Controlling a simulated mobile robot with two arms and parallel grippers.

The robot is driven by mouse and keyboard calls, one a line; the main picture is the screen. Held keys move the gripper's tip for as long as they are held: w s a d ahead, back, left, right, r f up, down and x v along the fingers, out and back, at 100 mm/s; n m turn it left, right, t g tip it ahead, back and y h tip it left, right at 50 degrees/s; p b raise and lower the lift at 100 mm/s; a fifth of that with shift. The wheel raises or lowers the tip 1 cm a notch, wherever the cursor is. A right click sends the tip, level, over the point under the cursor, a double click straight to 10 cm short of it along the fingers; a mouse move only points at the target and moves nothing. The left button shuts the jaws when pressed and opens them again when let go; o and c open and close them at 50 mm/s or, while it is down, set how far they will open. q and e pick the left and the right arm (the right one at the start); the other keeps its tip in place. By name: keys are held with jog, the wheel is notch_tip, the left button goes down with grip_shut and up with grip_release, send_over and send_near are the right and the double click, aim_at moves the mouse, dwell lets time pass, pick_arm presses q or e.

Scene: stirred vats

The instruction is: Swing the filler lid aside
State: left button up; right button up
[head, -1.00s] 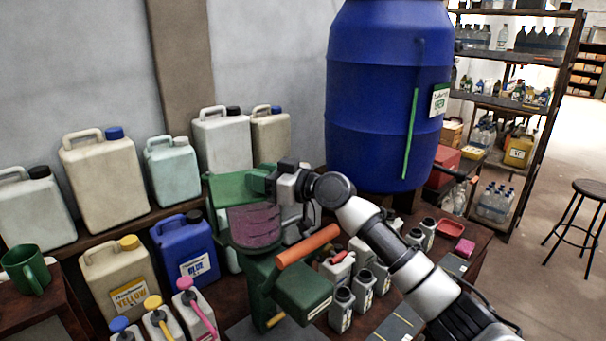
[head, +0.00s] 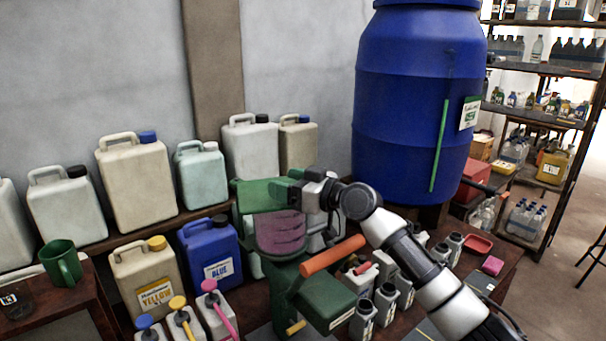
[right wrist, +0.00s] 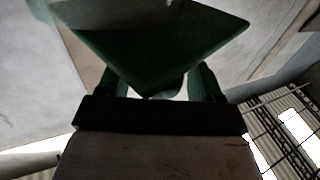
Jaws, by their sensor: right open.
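The green filler lid (head: 262,194) is a flat plate on top of the green filling machine (head: 322,300), over a ribbed purple container (head: 279,232). My right gripper (head: 292,184) is at the lid's right end in the head view. In the right wrist view its two fingers (right wrist: 171,88) stand apart, with a dark green pointed plate (right wrist: 160,45) above and between them. I cannot tell whether the fingers touch that plate. The machine's orange handle (head: 333,255) sticks out at the front. My left gripper is not in view.
Large jugs (head: 134,180) stand on a ledge by the wall. Yellow and blue jugs (head: 211,257) and pump bottles (head: 216,312) are left of the machine. Small bottles (head: 386,300) crowd its right. A blue barrel (head: 415,110) stands behind.

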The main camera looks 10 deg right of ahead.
jog(key=r+b, duration=0.1)
jog(key=r, duration=0.1)
jog(key=r+b, duration=0.1)
jog(key=r, duration=0.1)
jog(key=shift+s+d, duration=0.2)
jog(key=shift+d, duration=0.2)
jog(key=s+d+r+b, duration=0.3)
jog(key=s+d+r, duration=0.3)
jog(key=d, duration=0.2)
jog(key=shift+s+d+r+b, duration=0.25)
jog(key=shift+s+r+b, duration=0.1)
jog(key=shift+s+b, duration=0.05)
jog(key=shift+c, duration=0.5)
